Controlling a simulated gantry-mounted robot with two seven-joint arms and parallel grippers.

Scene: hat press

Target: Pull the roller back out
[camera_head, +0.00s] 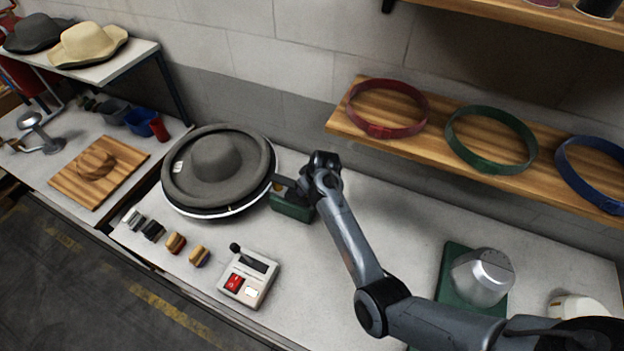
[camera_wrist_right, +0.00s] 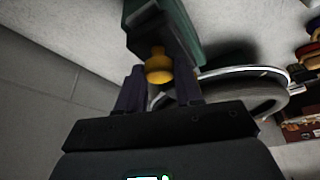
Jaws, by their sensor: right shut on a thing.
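A grey wide-brimmed hat (camera_head: 215,160) lies on a round turntable with a pale rim (camera_head: 222,213). A green roller unit (camera_head: 291,207) stands against the right side of the turntable; it also shows in the right wrist view (camera_wrist_right: 182,32). Its yellow knob (camera_wrist_right: 158,66) sits between the fingers of my right gripper (camera_wrist_right: 158,82), which is shut on it. In the head view my right gripper (camera_head: 290,186) is at the top of the unit, and the arm hides part of it. Whether the roller touches the brim cannot be told. My left gripper is not in view.
A control box with a lever and red switch (camera_head: 248,277) stands at the front edge, near several small blocks (camera_head: 176,243). A metal dome on a green base (camera_head: 482,276) stands right. A wall shelf (camera_head: 345,118) with hatbands hangs behind my arm. The bench between is clear.

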